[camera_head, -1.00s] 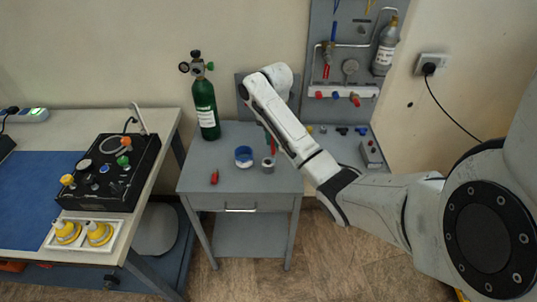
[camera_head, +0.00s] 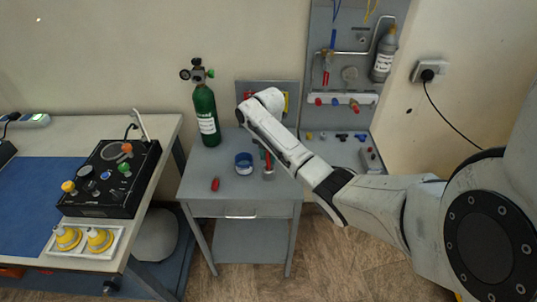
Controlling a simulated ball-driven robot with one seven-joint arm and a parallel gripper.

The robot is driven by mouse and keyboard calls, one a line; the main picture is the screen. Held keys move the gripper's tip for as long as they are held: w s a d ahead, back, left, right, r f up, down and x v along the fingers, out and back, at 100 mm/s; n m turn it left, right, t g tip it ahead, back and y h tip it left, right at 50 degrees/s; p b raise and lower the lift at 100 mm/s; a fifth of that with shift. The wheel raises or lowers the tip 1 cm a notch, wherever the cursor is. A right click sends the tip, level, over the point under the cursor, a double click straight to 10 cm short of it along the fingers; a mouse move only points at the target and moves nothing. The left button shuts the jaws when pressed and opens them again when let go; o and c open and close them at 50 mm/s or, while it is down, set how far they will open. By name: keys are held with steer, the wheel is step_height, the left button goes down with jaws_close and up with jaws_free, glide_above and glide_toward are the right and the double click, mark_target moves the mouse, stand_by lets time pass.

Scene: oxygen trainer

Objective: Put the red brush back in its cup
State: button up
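A small grey cup (camera_head: 268,174) stands on the grey side table, right of a blue roll-like ring. A narrow upright red thing, which looks like the red brush (camera_head: 268,160), shows just above the cup's mouth, beside my forearm. I cannot tell whether its lower end is inside the cup. My forearm passes in front and hides the brush's upper part. My gripper is behind the forearm; at most a small dark part shows beside the brush (camera_head: 262,152). Its fingers cannot be made out, nor whether they hold the brush.
On the side table (camera_head: 240,207), a blue ring (camera_head: 244,163) and a small red object (camera_head: 215,184) lie left of the cup. A green oxygen cylinder (camera_head: 206,115) stands at its back left. A wall panel (camera_head: 345,75) rises behind. A workbench (camera_head: 150,190) stands at left.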

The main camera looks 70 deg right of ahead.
steer(key=shift+o, duration=0.9)
step_height(320, 180, up, 11)
steer(key=shift+r+p, duration=0.1)
steer(key=shift+p, duration=0.35)
steer(key=shift+r+p, duration=0.45)
steer(key=shift+p, duration=0.05)
